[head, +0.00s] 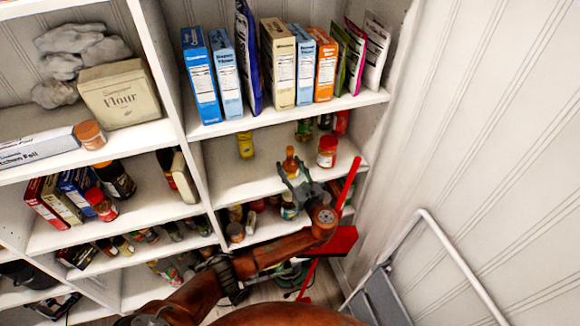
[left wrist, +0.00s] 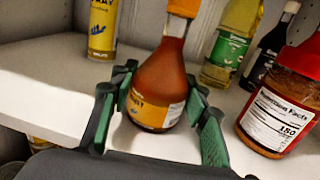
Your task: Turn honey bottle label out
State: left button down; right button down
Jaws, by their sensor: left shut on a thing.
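The honey bottle (head: 290,156), amber-orange with a narrow neck and a paler orange top, stands on the middle shelf at the right. In the left wrist view the honey bottle (left wrist: 162,80) shows a yellow label on its left front and a white panel at its right side. My left gripper (head: 293,171) reaches in from the shelf's front, with its fingers around the bottle's lower body. In the left wrist view the green-padded fingers (left wrist: 160,105) are on both sides of the bottle, shut on it. My right gripper is not in view.
A red-lidded jar (head: 327,152) stands close right of the bottle; its nutrition panel shows in the left wrist view (left wrist: 275,120). A yellow spray can (head: 246,146) stands to the left. A green-labelled bottle (left wrist: 230,45) and a dark bottle (left wrist: 265,55) stand behind. The shelf front at left is clear.

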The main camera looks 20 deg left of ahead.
pick_arm(q)
jog(key=shift+n, duration=0.3)
jog(key=shift+n+g+y+b, duration=0.3)
jog(key=shift+n+g+y, duration=0.3)
jog(key=shift+g+y, duration=0.3)
jog(key=c, duration=1)
grip_release()
jog(key=shift+s+d, duration=0.15)
jog(key=v, duration=1.1)
jog(key=shift+s+d, duration=0.1)
jog(key=shift+d, duration=0.25)
